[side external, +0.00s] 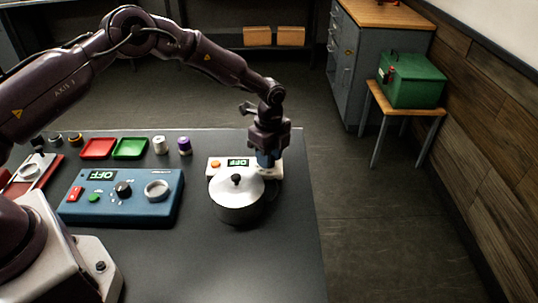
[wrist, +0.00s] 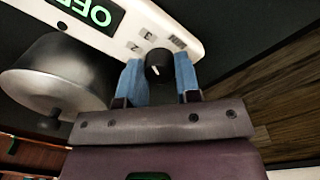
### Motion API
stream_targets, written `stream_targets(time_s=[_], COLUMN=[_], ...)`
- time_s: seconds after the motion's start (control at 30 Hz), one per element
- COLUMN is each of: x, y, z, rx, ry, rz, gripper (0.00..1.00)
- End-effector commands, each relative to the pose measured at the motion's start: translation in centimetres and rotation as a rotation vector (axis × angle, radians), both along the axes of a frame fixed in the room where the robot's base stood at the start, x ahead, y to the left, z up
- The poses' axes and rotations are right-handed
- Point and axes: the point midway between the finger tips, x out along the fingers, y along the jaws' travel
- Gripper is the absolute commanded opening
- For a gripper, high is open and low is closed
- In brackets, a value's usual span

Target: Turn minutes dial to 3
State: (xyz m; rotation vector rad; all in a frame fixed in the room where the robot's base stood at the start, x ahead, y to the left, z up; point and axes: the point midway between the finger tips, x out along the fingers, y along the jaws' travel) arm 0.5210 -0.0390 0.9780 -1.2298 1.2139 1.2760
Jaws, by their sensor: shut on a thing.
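The white brewer base (side external: 216,162) has a display reading OFF, an orange button and a dial. In the wrist view the dial (wrist: 157,64) is a small black knob with a white pointer mark, on the white panel (wrist: 180,22). Small printed marks sit beside the knob; I cannot read for certain which one the pointer meets. My gripper (side external: 268,160) reaches down at the right end of the base. Its blue fingers (wrist: 159,78) are shut on the dial, one on each side. In the side view the dial is hidden by the gripper and pot.
A silver lidded pot (side external: 237,203) stands in front of the base, close to my gripper; it also shows in the wrist view (wrist: 50,75). A blue control box (side external: 120,212) is left. Red (side external: 97,149) and green (side external: 130,149) trays lie behind it. The table's right edge is near.

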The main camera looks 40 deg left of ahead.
Motion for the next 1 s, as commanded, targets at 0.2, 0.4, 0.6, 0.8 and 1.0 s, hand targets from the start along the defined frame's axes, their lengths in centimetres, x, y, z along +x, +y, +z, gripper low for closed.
stream_targets(time_s=[0.2,0.4,0.6,0.8,1.0], x=[0.0,0.0,0.0,0.1,0.3], y=[0.0,0.0,0.0,0.0,0.0], z=[0.1,0.1,0.0,1.1,5.0], rx=[0.001,0.001,0.001,0.001,0.000], ry=[0.000,0.000,0.000,-0.003,-0.005], rz=[-0.003,-0.002,-0.001,-0.001,-0.002], gripper=[0.07,0.56,0.56,0.56,0.56])
